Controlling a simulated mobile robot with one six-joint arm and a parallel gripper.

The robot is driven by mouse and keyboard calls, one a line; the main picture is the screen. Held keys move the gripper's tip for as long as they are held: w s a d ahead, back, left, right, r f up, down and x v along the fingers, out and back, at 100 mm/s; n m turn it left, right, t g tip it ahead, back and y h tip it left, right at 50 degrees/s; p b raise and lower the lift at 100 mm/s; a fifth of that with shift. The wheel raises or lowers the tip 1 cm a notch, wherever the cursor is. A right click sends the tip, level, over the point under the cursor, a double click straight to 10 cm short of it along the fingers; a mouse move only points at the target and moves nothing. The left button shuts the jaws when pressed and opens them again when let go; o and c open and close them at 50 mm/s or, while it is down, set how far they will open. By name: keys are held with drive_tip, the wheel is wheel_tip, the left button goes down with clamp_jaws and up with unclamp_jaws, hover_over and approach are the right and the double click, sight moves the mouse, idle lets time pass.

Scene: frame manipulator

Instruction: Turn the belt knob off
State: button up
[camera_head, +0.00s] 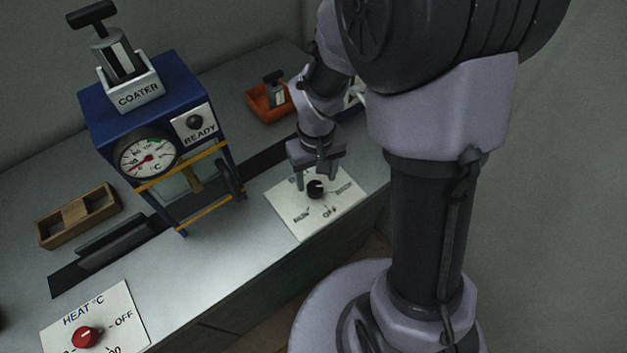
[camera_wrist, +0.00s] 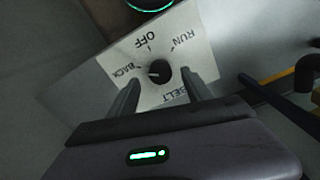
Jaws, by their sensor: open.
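The belt knob (camera_head: 316,189) is a small black dial on a white plate (camera_head: 311,226) marked BELT, RUN, OFF and BACK. In the wrist view the knob (camera_wrist: 160,73) lies near the middle, and its pale mark appears to face left toward BACK. My gripper (camera_head: 312,182) is over the plate, pointing down, with its fingers apart. In the wrist view the gripper's fingers (camera_wrist: 160,80) are spread to either side of the knob, with visible gaps. I cannot tell how far above the plate the fingertips are.
A blue coater machine (camera_head: 157,110) with a gauge stands left of the plate. An orange bin (camera_head: 262,110) sits behind the gripper. A red heat knob (camera_head: 85,337) and a wooden tray (camera_head: 64,229) are at the left. The grey bench's front edge runs close to the plate.

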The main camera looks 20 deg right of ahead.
sight(315, 188)
wheel_tip(315, 188, down, 4)
drive_tip(key=shift+r+b, duration=0.15)
drive_tip(key=shift+b, duration=0.35)
clamp_jaws()
